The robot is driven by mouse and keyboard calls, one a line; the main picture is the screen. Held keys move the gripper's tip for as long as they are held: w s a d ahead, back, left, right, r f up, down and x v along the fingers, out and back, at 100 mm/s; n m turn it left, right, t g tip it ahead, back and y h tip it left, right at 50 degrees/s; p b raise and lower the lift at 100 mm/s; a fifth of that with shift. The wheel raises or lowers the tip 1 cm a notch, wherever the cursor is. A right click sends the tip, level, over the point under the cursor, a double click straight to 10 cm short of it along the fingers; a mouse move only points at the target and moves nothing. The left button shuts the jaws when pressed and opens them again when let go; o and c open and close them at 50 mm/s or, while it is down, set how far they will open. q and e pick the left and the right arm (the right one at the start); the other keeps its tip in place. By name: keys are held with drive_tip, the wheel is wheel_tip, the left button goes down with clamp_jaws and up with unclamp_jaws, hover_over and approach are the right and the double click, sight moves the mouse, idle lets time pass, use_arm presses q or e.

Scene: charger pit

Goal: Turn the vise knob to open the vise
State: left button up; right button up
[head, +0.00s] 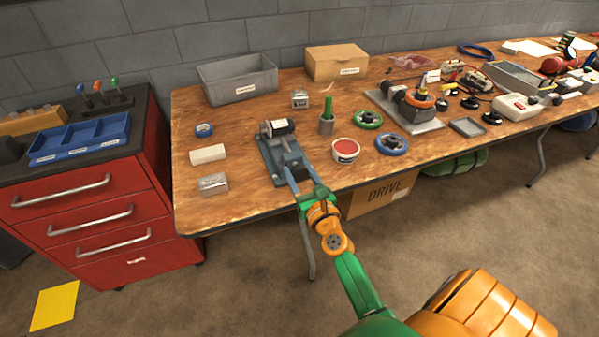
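The blue-grey vise (269,154) stands near the front edge of the wooden workbench. A dark cylinder with a white label (281,127) sits at its top. My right gripper (304,174), on a green and orange arm from the lower right, is at the near end of the vise. Its two fingers are apart, one on either side of the vise's front end. The knob is not clearly visible there, so I cannot tell whether the fingers touch it. My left gripper is not in view.
On the workbench (237,191), a white tub with a red top (345,150) and a green-handled tool in a cup (327,118) stand right of the vise. White and grey blocks (213,183) lie left. A red drawer cabinet (95,215) stands at the left.

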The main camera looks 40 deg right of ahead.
clamp_jaws()
drive_tip(key=shift+n, duration=0.3)
